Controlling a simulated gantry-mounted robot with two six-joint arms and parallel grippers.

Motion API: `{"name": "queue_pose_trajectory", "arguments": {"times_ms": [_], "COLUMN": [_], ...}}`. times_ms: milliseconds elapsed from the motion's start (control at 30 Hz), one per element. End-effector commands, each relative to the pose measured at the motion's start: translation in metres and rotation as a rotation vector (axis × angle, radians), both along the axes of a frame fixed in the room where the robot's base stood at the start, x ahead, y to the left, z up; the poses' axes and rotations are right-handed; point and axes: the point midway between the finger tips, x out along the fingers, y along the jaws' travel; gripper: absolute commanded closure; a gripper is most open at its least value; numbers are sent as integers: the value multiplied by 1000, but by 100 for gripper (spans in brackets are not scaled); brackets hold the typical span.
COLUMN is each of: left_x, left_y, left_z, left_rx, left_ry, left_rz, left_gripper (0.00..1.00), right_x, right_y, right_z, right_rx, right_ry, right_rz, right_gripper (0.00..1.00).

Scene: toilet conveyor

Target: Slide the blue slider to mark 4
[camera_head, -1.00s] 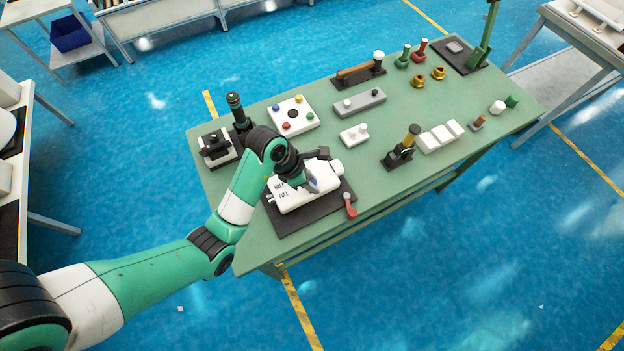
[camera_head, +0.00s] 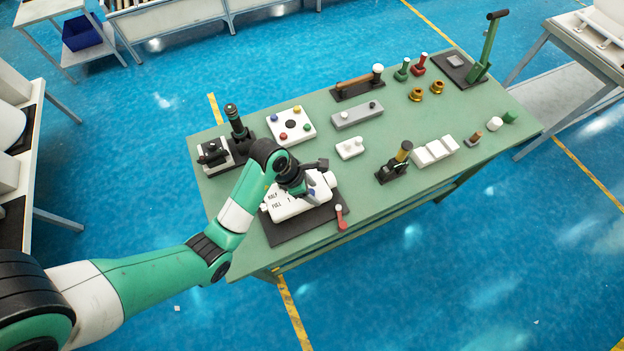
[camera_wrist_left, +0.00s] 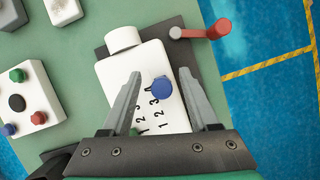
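The blue slider (camera_wrist_left: 162,88) is a round knob on a white block (camera_wrist_left: 112,72) with printed numbers beside it in the left wrist view. Part of the number scale is hidden by my gripper. The slider shows as a small blue spot in the head view, mostly hidden by the fingers. My left gripper (camera_wrist_left: 161,75) is open, with one finger on each side of the slider and visible gaps to it. In the head view the gripper (camera_head: 309,189) is over the white block (camera_head: 284,206), which lies on a black plate (camera_head: 290,229). My right gripper is not in view.
A red lever (camera_head: 341,219) sticks out beside the block. A panel with coloured buttons (camera_head: 291,125), a white switch box (camera_head: 350,148) and a black joystick (camera_head: 236,122) stand close by. Several other controls fill the green table's far and right parts.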

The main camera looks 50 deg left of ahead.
Motion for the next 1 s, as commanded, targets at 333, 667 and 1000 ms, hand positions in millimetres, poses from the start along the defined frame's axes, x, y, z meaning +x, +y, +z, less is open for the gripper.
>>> {"name": "queue_pose_trajectory", "arguments": {"times_ms": [333,667,1000], "left_x": [-3,-28,-40], "left_y": [2,16,21], "left_z": [11,84,109], "left_rx": [0,1,0], "left_ry": [0,-2,1], "left_rz": [1,3,0], "left_gripper": [40,40,40], "right_x": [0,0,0], "right_y": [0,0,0], "right_z": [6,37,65], "right_rx": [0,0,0], "right_ry": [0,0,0], "right_rz": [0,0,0], "right_gripper": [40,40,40]}}
